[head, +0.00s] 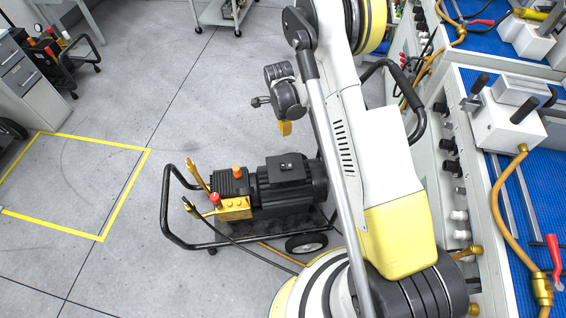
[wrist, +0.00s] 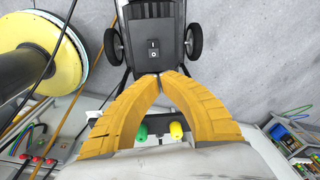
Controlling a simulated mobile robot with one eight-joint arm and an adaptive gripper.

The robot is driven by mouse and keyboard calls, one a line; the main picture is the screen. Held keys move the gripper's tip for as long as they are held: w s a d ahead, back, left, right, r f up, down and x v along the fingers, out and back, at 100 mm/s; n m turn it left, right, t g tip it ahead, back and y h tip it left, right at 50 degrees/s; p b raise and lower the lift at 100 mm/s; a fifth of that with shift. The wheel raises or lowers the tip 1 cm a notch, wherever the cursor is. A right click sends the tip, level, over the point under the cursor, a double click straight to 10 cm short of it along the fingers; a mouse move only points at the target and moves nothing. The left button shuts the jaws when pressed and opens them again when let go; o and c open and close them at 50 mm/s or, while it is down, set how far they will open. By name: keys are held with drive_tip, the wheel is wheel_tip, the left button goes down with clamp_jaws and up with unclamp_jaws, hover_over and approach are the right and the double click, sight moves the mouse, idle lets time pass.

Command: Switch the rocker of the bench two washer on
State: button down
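A black pressure washer (head: 282,188) on a wheeled tube frame stands on the floor beside the bench; I see no label naming its bench. A small black switch box (head: 289,166) sits on its motor. In the wrist view, a small rocker (wrist: 153,46) shows on the motor housing (wrist: 152,20), just beyond my fingertips; its on or off position is too small to tell. My gripper (wrist: 160,76) has its yellow fingertips together with nothing between them. In the head view, my gripper (head: 285,128) hangs above the washer, apart from it.
Benches with blue mats (head: 540,205) and fittings line the right side. A yellow floor square (head: 125,149) is empty at the left. Another wheeled machine (head: 58,57) stands at the back left beside a drawer cabinet (head: 25,75). Hoses (head: 262,258) lie near the washer.

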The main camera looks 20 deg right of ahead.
drive_tip(key=m, duration=0.2)
hover_over(280, 166)
drive_tip(key=d, duration=0.2)
wheel_tip(280, 166, down, 6)
drive_tip(key=shift+s+d+g, duration=0.15)
drive_tip(key=shift+g, duration=0.15)
drive_tip(key=f+b, duration=0.1)
drive_tip(key=f, duration=0.2)
drive_tip(key=f+b, duration=0.2)
drive_tip(key=f, duration=0.1)
drive_tip(key=f+b, duration=0.1)
drive_tip(key=f, duration=0.2)
drive_tip(key=shift+d+f, duration=0.35)
drive_tip(key=shift+d, duration=0.05)
drive_tip(key=f+b, duration=0.1)
drive_tip(key=a+f+b, duration=0.1)
drive_tip(key=f, duration=0.1)
drive_tip(key=shift+a+f, duration=0.4)
drive_tip(key=shift+f, duration=0.1)
drive_tip(key=shift+w+a+f, duration=0.25)
drive_tip(key=shift+a+f, duration=0.55)
drive_tip(key=shift+d, duration=0.1)
